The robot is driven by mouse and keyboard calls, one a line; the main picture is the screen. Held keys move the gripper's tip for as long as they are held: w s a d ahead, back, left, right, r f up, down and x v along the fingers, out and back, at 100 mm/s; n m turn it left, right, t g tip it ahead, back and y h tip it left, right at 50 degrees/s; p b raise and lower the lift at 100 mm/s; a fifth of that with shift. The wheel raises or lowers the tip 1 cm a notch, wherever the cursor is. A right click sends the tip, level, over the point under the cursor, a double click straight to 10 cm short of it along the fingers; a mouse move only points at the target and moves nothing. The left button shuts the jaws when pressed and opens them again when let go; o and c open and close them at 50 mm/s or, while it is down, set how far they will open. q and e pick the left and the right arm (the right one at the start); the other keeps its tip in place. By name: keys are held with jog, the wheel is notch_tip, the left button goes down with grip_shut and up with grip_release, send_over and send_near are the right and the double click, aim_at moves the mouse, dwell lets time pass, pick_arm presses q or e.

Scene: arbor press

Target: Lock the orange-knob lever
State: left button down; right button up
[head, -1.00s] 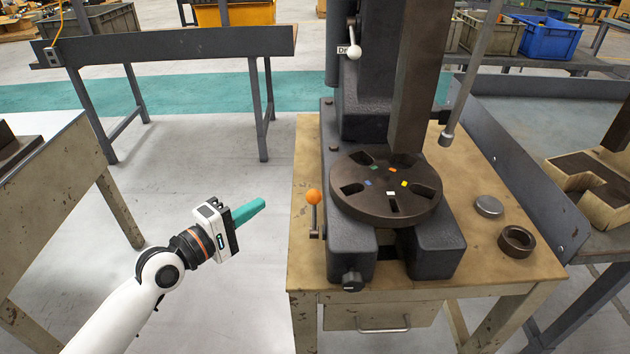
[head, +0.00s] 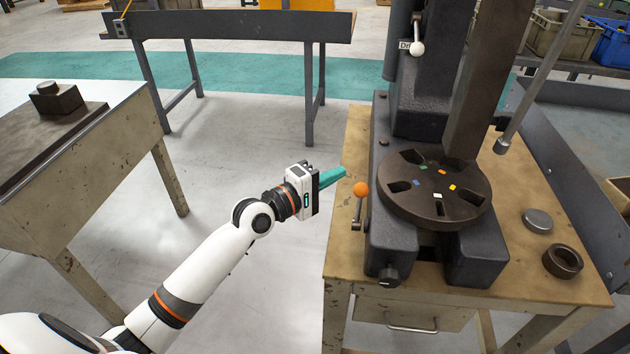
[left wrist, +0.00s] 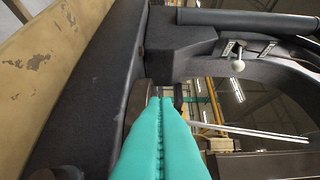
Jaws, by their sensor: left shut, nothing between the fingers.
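The lever's orange knob (head: 361,189) stands atop a short metal rod (head: 358,210) at the left side of the dark press base. The rod is near upright. My left gripper (head: 342,172) has teal fingers, shut and empty. In the head view its tips are just left of and slightly above the knob, with a small gap in the picture; I cannot tell the depth between them. In the left wrist view the shut teal fingers (left wrist: 159,105) point along the dark press body (left wrist: 85,90). The knob does not show there. My right gripper is not in view.
The press has a round slotted plate (head: 436,205) and a tall ram (head: 484,80). A long handle bar (head: 535,75) hangs at right. A metal disc (head: 537,220) and a dark ring (head: 563,261) lie on the tan bench (head: 345,250).

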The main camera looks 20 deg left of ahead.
aim_at(359, 208)
pick_arm(q)
jog(key=s+d+p, duration=0.2)
jog(key=d, duration=0.1)
jog(key=shift+d, duration=0.2)
dwell(0.4)
